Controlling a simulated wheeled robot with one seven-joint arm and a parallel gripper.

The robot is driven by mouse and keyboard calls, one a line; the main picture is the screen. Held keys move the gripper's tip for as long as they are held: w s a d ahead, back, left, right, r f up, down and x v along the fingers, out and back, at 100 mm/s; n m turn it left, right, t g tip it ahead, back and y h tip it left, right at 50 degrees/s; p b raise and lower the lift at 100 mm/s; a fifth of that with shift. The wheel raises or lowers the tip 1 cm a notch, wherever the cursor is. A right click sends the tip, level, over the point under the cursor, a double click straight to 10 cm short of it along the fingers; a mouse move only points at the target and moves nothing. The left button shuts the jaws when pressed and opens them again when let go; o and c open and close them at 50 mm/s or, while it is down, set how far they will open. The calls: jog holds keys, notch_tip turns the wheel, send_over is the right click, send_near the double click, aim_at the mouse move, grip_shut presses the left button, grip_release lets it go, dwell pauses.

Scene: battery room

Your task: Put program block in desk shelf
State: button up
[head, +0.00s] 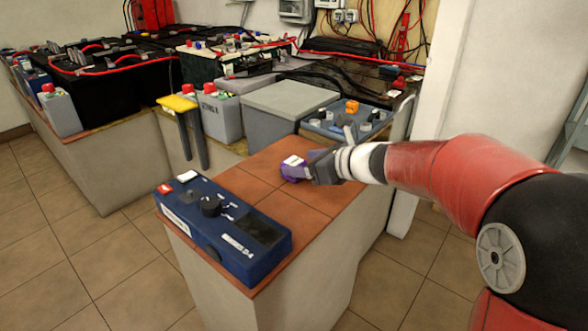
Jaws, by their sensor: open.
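A small purple block (292,172) with a white label on top sits on the terracotta-tiled top of a counter, near its middle; it may be the program block. My gripper (312,165) is at the block's right side, with its dark fingers at or around the block. The jaws are open, and I cannot tell whether they touch it. The fingers hide the block's right part. I cannot make out a desk shelf in this view.
A blue device (222,228) with a black knob lies on the front of the counter (312,197). Grey batteries (290,104) and cables stand behind. A yellow-topped holder (178,104) is at the left. A white pillar (440,90) rises behind my arm. Tiled floor (60,240) is free at left.

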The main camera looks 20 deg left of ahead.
aim_at(297, 163)
jog(key=x, duration=0.5)
jog(key=shift+w+a+f, duration=0.2)
jog(key=shift+a+f, duration=0.05)
jog(key=shift+f, duration=0.05)
jog(key=c, duration=1.2)
jog(key=shift+o, duration=0.2)
jog(key=shift+r, duration=0.1)
